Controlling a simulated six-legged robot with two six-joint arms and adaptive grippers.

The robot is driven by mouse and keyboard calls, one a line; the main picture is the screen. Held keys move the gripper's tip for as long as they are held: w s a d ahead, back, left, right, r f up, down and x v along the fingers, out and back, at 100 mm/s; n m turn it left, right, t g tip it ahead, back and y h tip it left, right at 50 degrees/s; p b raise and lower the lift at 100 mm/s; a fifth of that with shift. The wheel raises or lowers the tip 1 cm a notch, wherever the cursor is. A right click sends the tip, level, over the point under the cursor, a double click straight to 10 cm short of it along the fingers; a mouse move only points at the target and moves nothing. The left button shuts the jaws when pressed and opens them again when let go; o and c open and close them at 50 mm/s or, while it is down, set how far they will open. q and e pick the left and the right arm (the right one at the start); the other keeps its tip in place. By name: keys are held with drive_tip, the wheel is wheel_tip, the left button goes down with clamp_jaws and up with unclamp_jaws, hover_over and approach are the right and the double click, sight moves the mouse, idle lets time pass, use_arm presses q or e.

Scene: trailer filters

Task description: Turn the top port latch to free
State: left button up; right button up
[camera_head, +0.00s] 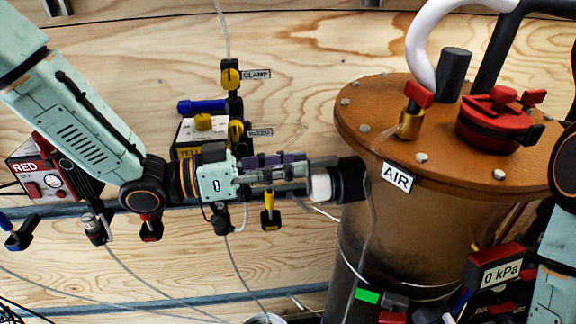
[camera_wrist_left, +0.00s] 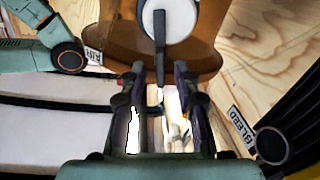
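A round red cap (camera_head: 490,122) with red lugs sits on top of the brown tank lid; it looks like the top port, but I cannot tell which part is its latch. My left gripper (camera_head: 305,172) is left of the tank, level with a white collar and black block (camera_head: 350,180) at the tank's side. In the left wrist view, the left gripper (camera_wrist_left: 160,78) has its fingers apart. A white disc (camera_wrist_left: 168,18) with a black lever (camera_wrist_left: 160,58) shows ahead, the lever reaching toward the gap; contact cannot be told. The right gripper is out of view.
A brass valve with a red handle (camera_head: 412,115) and an AIR label (camera_head: 397,177) are on the tank. A 0 kPa gauge (camera_head: 497,270) stands at lower right. Yellow-knobbed valves (camera_head: 231,76) and a red box (camera_head: 47,180) line the wooden wall. Thin tubes hang below.

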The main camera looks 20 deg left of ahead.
use_arm(q)
drive_tip(key=shift+w, duration=0.2)
drive_tip(key=shift+s+d, duration=0.15)
drive_tip(key=shift+d, duration=0.05)
clamp_jaws()
